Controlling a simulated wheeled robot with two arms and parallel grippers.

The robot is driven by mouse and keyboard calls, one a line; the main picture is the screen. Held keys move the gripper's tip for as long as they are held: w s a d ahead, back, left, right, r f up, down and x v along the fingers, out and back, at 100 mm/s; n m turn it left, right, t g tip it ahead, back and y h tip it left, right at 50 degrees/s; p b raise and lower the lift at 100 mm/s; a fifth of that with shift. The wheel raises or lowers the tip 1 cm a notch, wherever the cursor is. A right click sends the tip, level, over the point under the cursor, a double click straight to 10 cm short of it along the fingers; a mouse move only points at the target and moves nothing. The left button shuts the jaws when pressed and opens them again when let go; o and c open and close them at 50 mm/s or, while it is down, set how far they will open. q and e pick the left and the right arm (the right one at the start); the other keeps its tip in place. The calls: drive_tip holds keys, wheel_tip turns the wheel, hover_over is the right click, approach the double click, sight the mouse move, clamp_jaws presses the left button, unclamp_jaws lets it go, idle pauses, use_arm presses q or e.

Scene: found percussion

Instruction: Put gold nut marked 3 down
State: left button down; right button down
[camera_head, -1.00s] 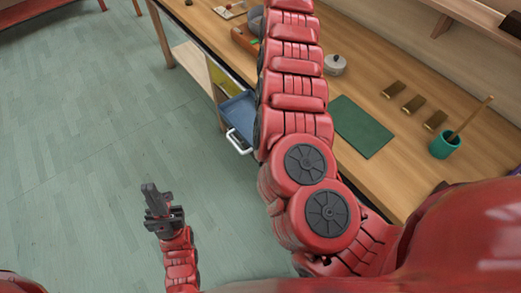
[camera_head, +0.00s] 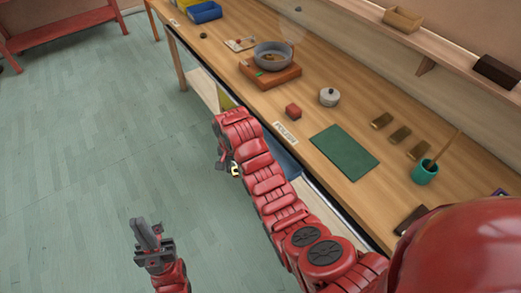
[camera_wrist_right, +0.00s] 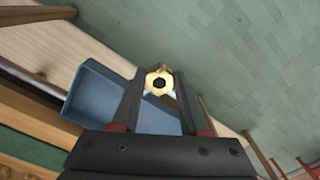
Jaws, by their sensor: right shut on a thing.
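The gold nut (camera_wrist_right: 159,83) is held between the fingertips of my right gripper (camera_wrist_right: 158,88) in the right wrist view. Its dark centre hole faces the camera, and no number on it can be read. In the head view the nut (camera_head: 235,169) is a small yellow spot at the end of my right arm. That gripper (camera_head: 229,167) is in front of the bench's front edge, over the floor side. My left gripper (camera_head: 150,236) is low at the left over the floor, with nothing seen in it; its finger gap is unclear.
A blue drawer (camera_wrist_right: 88,98) lies beside the nut in the right wrist view.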

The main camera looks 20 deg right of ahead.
drive_tip(key=shift+s+a+f, duration=0.3)
drive_tip(key=shift+s+a, duration=0.05)
drive_tip(key=shift+s, duration=0.2)
drive_tip(key=shift+d+f, duration=0.2)
drive_tip(key=w+d+b, duration=0.1)
drive_tip(key=d, duration=0.1)
drive_tip(key=w+d+f+b, duration=0.1)
drive_tip(key=d+b, duration=0.1)
drive_tip(key=d, duration=0.1)
drive_tip(key=w+d+b, duration=0.1)
drive_tip(key=d, duration=0.2)
drive_tip(key=shift+w+d+f, duration=0.2)
drive_tip(key=shift+d+f, duration=0.05)
drive_tip(key=shift+f, duration=0.05)
drive_tip(key=d, duration=0.1)
drive_tip(key=w+d+p, duration=0.1)
drive_tip(key=d, duration=0.1)
drive_tip(key=w+d, duration=0.1)
drive_tip(key=shift+d+r, duration=0.25)
drive_tip(key=shift+r, duration=0.05)
drive_tip(key=shift+w+d+p, duration=0.1)
drive_tip(key=shift+d+p, duration=0.4)
drive_tip(key=shift+d, duration=0.2)
drive_tip(key=shift+f+p, duration=0.35)
drive_tip(key=shift+f, duration=0.1)
drive_tip(key=shift+f+p, duration=0.45)
drive_tip(key=shift+f, duration=1.05)
